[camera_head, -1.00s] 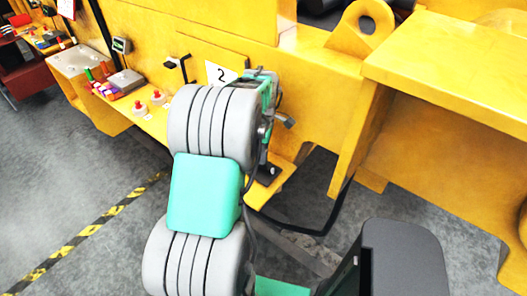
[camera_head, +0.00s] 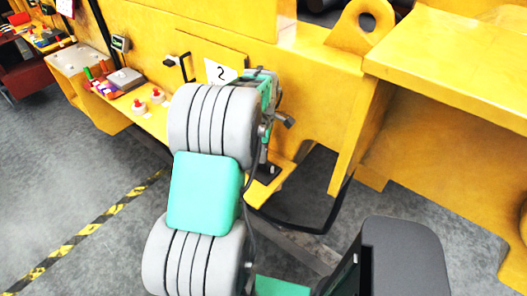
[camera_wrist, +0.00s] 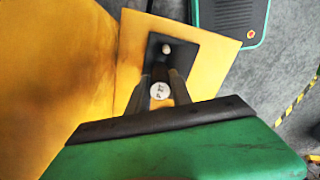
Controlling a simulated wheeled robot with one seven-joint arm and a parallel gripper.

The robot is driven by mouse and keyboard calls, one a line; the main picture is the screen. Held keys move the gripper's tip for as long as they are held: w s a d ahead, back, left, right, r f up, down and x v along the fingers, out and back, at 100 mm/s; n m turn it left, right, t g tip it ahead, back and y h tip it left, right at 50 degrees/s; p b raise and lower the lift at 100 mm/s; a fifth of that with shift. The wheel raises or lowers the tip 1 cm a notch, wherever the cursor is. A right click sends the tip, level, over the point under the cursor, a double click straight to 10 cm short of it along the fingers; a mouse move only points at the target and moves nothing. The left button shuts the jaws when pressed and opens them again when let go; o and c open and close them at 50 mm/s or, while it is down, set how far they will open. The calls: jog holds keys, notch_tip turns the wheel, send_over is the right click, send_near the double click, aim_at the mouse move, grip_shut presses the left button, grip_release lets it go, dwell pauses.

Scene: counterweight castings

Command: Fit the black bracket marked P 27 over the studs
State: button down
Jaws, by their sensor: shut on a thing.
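The black bracket (camera_wrist: 191,62) shows in the wrist view as a dark square plate over the end of a yellow ledge (camera_wrist: 221,72). Its round white label (camera_wrist: 159,91), which seems to read P 27, sits between the fingers of my gripper (camera_wrist: 160,88). My gripper is shut on the bracket's upright part. A pale stud end (camera_wrist: 166,48) shows within the plate; any other stud is hidden by my gripper. In the head view, part of the bracket (camera_head: 268,173) shows low on the ledge, behind my arm. I cannot tell whether it lies fully flat.
A large yellow casting stands behind and right, with an overhanging block (camera_head: 450,70) and a lug (camera_head: 362,25). A number 2 plate (camera_head: 220,72), a black handle (camera_head: 182,67) and red-topped knobs (camera_head: 157,96) are to the left. Striped tape (camera_head: 90,229) marks the open floor.

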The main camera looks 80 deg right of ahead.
jog(key=shift+f, duration=0.15)
jog(key=c, duration=1.1)
grip_release()
